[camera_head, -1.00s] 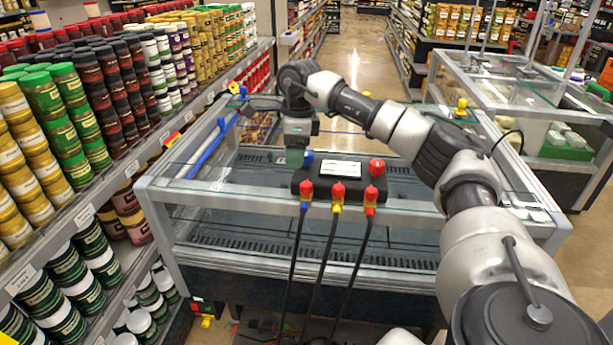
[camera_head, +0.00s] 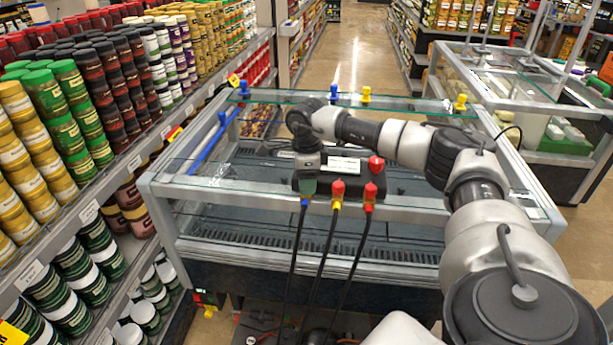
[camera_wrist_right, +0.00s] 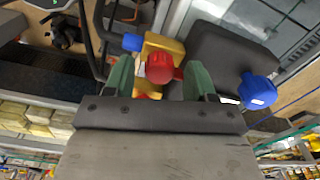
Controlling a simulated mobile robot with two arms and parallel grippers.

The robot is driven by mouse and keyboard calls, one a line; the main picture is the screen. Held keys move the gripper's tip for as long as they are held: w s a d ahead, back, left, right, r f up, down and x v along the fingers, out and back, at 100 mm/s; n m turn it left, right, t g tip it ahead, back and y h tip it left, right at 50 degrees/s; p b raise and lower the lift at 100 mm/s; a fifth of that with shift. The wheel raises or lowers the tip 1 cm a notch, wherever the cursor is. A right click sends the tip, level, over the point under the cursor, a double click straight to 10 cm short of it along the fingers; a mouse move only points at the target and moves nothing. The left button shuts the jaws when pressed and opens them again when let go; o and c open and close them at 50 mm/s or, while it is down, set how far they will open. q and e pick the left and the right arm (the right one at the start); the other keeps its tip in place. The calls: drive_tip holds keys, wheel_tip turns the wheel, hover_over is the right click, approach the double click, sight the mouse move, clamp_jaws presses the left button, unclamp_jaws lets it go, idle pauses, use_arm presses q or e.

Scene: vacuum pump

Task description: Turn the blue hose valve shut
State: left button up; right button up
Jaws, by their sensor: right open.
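The dark pump box (camera_head: 400,182) sits on the glass freezer's front rail, with three hose valves along its front. My right gripper (camera_head: 308,187) is over the left one, the blue hose valve, and hides it except for its blue hose collar (camera_head: 304,203). In the wrist view, my right gripper's green fingers (camera_wrist_right: 160,78) are open on either side of that valve's red handle (camera_wrist_right: 160,67). Its yellow body and blue collar (camera_wrist_right: 132,43) show beyond; contact cannot be told. The yellow hose valve (camera_head: 338,188) and red hose valve (camera_head: 370,191) have upright red handles. My left gripper is not in view.
A red knob (camera_head: 376,164) stands on the box's right end. A blue knob (camera_wrist_right: 257,90) shows at right in the wrist view. Black hoses (camera_head: 325,260) hang down the freezer front. Jar shelves (camera_head: 85,180) line the left side.

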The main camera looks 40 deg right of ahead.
drive_tip(key=c, duration=0.9)
drive_tip(key=shift+c, duration=0.2)
drive_tip(key=shift+m, duration=0.4)
drive_tip(key=m, duration=0.3)
drive_tip(key=shift+m, duration=0.4)
drive_tip(key=m, duration=0.4)
drive_tip(key=shift+m, duration=0.3)
drive_tip(key=m, duration=0.8)
drive_tip(key=shift+p, duration=0.35)
drive_tip(key=shift+m, duration=0.5)
